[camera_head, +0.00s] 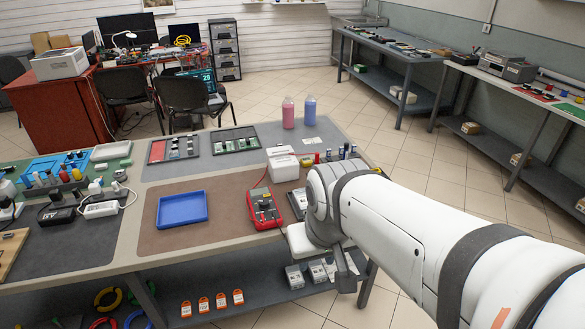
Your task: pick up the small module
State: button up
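I cannot tell for sure which thing is the small module. Several small modules sit on a dark tray with a red edge (155,152) and on a dark tray with a green edge (252,143), both toward the back of the table. A white box-shaped unit (283,168) stands right of the middle. My arm comes in from the right, and my gripper (346,277) points down at the table's front right edge. Only part of its dark fingers shows, so its opening is unclear. My arm hides the table's right end.
An empty blue tray (182,208) and a red multimeter (264,209) lie on the brown mat (222,228). Pink (289,112) and blue bottles (310,110) stand at the back edge. Chargers (100,209) and a blue rack crowd the left. The mat around the blue tray has free room.

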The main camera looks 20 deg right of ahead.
aim_at(299, 196)
jog(key=u, duration=0.05)
jog(key=i, duration=1)
jog(key=z, duration=0.05)
